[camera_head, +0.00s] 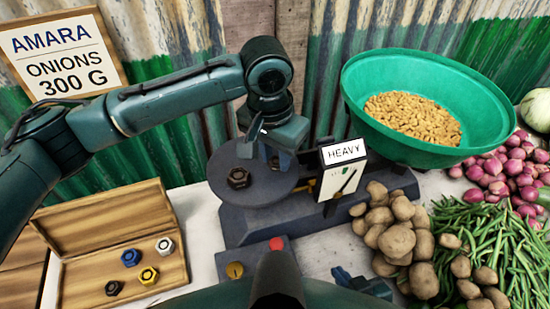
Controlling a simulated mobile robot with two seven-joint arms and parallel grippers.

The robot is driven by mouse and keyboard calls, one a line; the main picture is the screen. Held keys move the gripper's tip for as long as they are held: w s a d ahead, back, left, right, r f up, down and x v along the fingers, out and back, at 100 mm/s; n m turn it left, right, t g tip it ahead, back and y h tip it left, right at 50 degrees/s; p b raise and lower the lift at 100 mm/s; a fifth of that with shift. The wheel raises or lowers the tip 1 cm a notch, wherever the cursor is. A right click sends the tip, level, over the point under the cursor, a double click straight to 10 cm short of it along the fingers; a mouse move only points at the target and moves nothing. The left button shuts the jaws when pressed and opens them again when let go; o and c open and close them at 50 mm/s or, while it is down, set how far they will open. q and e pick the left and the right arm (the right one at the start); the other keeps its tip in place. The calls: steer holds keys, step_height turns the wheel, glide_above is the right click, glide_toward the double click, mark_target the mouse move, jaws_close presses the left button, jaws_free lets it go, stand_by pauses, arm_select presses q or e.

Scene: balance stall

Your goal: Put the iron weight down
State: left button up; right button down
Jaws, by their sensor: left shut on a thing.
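My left gripper (268,158) is low over the right part of the round grey scale pan (273,188), pointing down. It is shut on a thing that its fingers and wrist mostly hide. A dark six-sided weight with a brown-ringed top (239,178) shows on the pan, just below and left of the fingers. I cannot tell whether the fingers touch it. The scale's sign (344,152) reads HEAVY. My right gripper (362,285) shows only partly at the lower edge, in front of the potatoes; its jaw state is unclear.
An open wooden box (90,252) at the left holds several small weights. A green bowl of nuts or beans (362,70) stands on the scale's right side. Potatoes (395,240), green beans (500,240) and onions (500,172) crowd the right.

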arm_select(q)
steer(key=shift+f, duration=0.9)
arm_select(e)
steer(key=shift+w, duration=0.1)
steer(key=shift+w+r, duration=0.1)
steer(key=shift+w, duration=0.05)
steer(key=shift+r, duration=0.1)
arm_select(q)
steer(key=o, duration=1)
steer(key=shift+f, duration=0.1)
arm_select(e)
steer(key=shift+w, duration=0.1)
steer(key=shift+a, duration=0.1)
arm_select(q)
step_height(320, 180, up, 12)
steer(key=s, duration=0.1)
steer(key=shift+a, duration=0.4)
steer(key=shift+s, duration=0.1)
